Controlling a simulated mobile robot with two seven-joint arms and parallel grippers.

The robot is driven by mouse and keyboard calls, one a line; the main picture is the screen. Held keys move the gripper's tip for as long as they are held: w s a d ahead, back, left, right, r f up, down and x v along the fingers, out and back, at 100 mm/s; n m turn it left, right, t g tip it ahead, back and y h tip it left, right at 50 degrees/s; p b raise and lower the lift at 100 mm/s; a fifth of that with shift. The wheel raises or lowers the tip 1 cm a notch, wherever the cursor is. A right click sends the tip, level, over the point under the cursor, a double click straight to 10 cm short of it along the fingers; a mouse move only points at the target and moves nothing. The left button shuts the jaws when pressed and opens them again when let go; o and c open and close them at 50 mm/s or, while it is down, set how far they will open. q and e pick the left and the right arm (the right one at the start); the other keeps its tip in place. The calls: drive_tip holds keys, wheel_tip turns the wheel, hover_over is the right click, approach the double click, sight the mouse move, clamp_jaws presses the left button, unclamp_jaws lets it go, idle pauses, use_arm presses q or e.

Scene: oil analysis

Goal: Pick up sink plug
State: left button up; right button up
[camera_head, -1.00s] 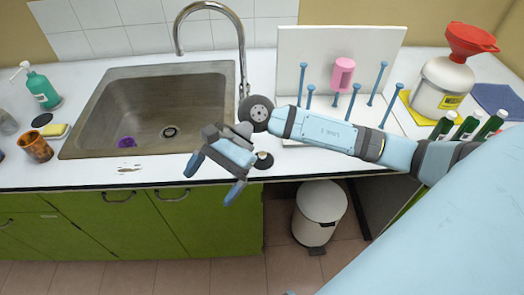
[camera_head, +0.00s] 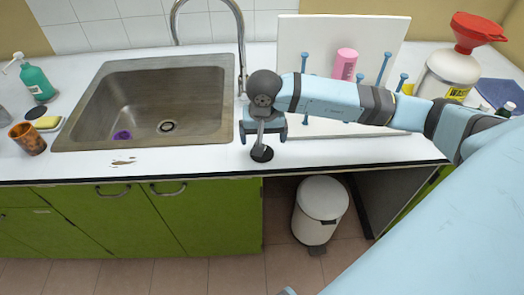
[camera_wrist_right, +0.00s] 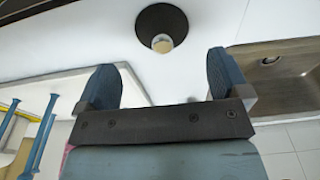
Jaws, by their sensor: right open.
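The sink plug, a black round disc with a pale knob, lies on the white counter near the front edge, right of the sink; it shows in the head view (camera_head: 262,154) and at the top of the wrist view (camera_wrist_right: 161,28). My right gripper (camera_head: 263,130) is open and points down above the plug, apart from it. In the wrist view its two blue fingers (camera_wrist_right: 164,78) are spread with nothing between them, and the plug lies beyond the fingertips. My left gripper is not in view.
The metal sink (camera_head: 150,85) with its tall faucet (camera_head: 243,50) is to the left. A white pegged rack (camera_head: 315,45) with a pink cup (camera_head: 345,64) stands behind my right arm. A white bin (camera_head: 321,205) stands below on the floor.

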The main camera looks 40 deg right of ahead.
drive_tip(key=shift+w+f, duration=0.2)
drive_tip(key=shift+f, duration=1.15)
drive_tip(key=shift+w+f, duration=0.2)
drive_tip(key=shift+f, duration=1.15)
drive_tip(key=c, duration=0.9)
